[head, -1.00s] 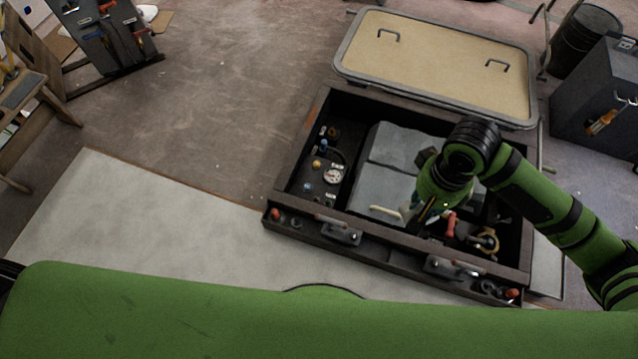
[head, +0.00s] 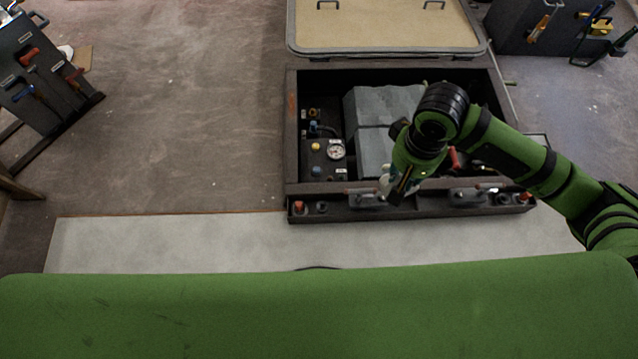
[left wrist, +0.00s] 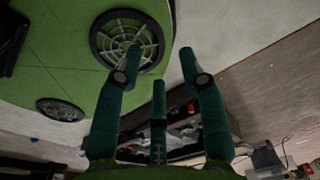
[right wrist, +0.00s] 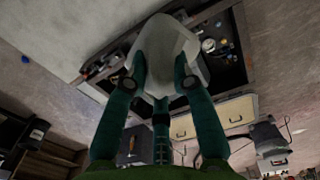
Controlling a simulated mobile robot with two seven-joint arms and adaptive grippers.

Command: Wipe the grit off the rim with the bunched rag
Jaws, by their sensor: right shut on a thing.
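The open locker's dark rim (head: 330,188) runs around a recessed bay in the head view. My right gripper (head: 392,188) is over the front part of the rim, right of the gauge. In the right wrist view, my right gripper (right wrist: 157,82) is shut on the bunched rag (right wrist: 166,48), a pale grey-white lump. A little of the rag shows in the head view (head: 385,178); whether it touches the rim I cannot tell. I cannot make out any grit. My left gripper (left wrist: 160,75) is open and empty in the left wrist view, outside the head view.
Inside the bay are grey blocks (head: 368,150), a gauge (head: 335,150) and small fittings. A ledge with handles and knobs (head: 299,207) runs along the front. The beige lid (head: 385,25) lies open behind. A tool board (head: 40,75) stands at left; the floor between is clear.

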